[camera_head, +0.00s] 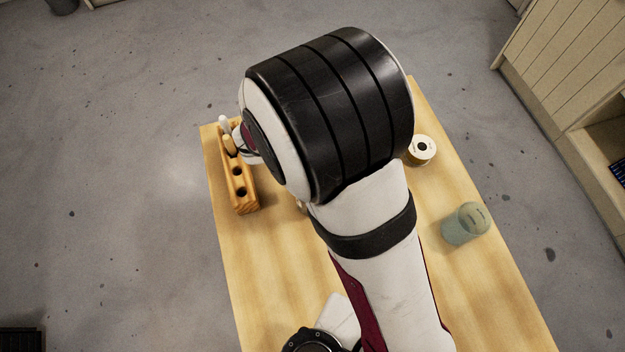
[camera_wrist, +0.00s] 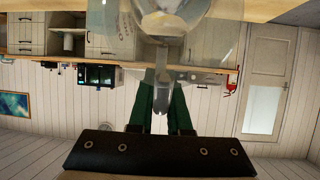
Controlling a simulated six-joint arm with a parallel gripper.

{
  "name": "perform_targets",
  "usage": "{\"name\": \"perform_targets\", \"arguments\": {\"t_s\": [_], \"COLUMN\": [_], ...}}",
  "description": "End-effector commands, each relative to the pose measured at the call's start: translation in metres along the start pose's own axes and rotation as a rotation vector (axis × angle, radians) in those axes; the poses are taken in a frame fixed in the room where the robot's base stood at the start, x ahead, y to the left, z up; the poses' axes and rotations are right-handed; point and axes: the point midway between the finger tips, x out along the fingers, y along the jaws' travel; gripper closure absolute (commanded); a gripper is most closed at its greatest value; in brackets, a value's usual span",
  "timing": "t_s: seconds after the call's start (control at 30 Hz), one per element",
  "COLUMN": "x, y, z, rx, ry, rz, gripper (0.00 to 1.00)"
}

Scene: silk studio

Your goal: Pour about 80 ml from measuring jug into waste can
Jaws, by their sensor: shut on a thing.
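In the wrist view, my gripper (camera_wrist: 159,92) has two dark green fingers shut on the grey handle of a clear vessel, which I take to be the measuring jug (camera_wrist: 172,14). Its glassy body shows at the top edge of that view and is cut off there. The liquid level cannot be read. A larger pale see-through shape (camera_wrist: 228,45) shows around and behind the jug; I cannot tell what it is. In the head view my arm hides the gripper and the jug. I cannot make out the waste can for sure in either view.
A wooden holder (camera_head: 241,190) with holes and upright tools stands at the left of the wooden table (camera_head: 490,290). A white spool-like thing (camera_head: 422,150) and a pale green lidded jar (camera_head: 465,224) stand on the right. The table's front right is clear.

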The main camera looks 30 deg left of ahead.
Motion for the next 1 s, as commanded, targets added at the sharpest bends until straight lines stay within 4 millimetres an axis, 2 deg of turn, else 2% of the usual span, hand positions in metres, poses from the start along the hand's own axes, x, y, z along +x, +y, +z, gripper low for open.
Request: {"name": "perform_targets", "arguments": {"t_s": [1.0], "x": [-0.011], "y": [0.000], "z": [-0.005], "rx": [0.000], "ry": [0.101], "rz": [-0.001], "gripper": [1.00]}}
